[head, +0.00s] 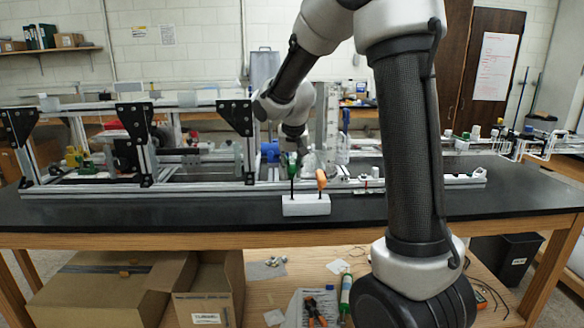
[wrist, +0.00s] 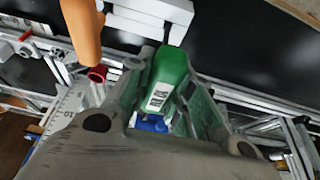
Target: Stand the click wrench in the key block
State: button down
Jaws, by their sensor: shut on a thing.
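The click wrench has a green handle (head: 291,160) and a thin dark shaft. It stands upright at the left end of the white key block (head: 306,207), and its shaft meets the block's top. I cannot tell how deep the shaft sits. My gripper (head: 293,152) is above the block, shut on the green handle. In the wrist view the labelled green handle (wrist: 166,85) lies between the finger pads of my gripper (wrist: 168,98). Part of the white block (wrist: 150,10) shows at the top edge. The wrench's lower end is hidden there.
An orange-handled tool (head: 321,180) stands in the block's right end, close beside the wrench; its handle (wrist: 84,35) is left of my gripper in the wrist view. An aluminium extrusion frame (head: 120,190) runs behind the block. The black tabletop (head: 420,205) in front is clear.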

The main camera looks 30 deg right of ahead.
aim_at(292, 178)
jog(key=shift+f, duration=0.1)
jog(key=shift+f, duration=2.05)
jog(key=c, duration=1.2)
grip_release()
